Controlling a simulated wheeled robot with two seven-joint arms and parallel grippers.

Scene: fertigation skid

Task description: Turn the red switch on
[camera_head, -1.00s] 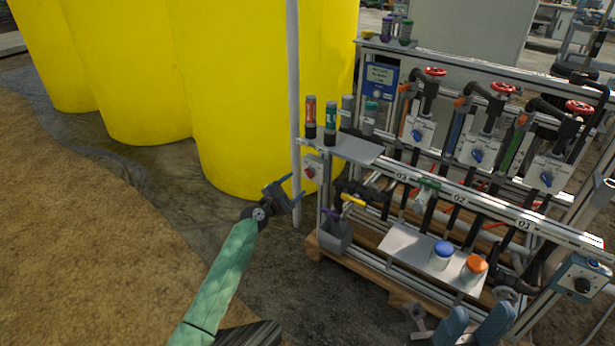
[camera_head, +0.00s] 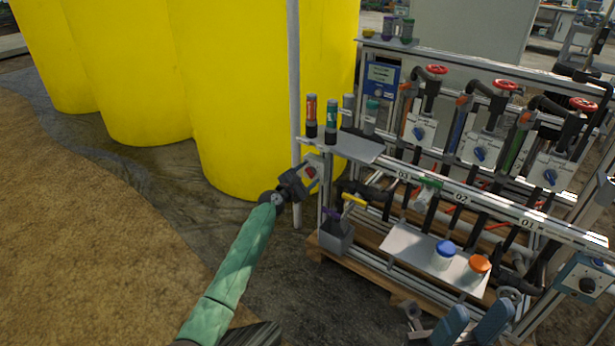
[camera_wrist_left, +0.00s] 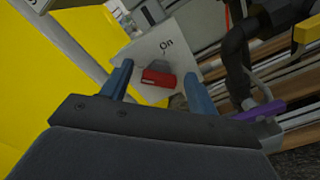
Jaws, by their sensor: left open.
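The red switch (camera_wrist_left: 158,78) sits on a pale plate (camera_wrist_left: 165,50) marked "On" in the left wrist view. In the head view the red switch (camera_head: 310,172) is at the left end of the skid frame, just beyond my left gripper (camera_head: 310,178). In the left wrist view my left gripper (camera_wrist_left: 158,88) is open, its two blue fingers on either side of the switch. I cannot tell whether the fingers touch it. My right gripper (camera_head: 462,325) shows at the bottom right of the head view, in front of the skid; its fingers' opening is unclear.
Yellow tanks (camera_head: 235,100) stand behind and left, with a grey vertical pole (camera_head: 294,90) close to my left gripper. A grey bin (camera_head: 336,238) hangs below the switch. A shelf (camera_head: 405,245) holds blue-capped and orange-capped jars. The ground at left is clear.

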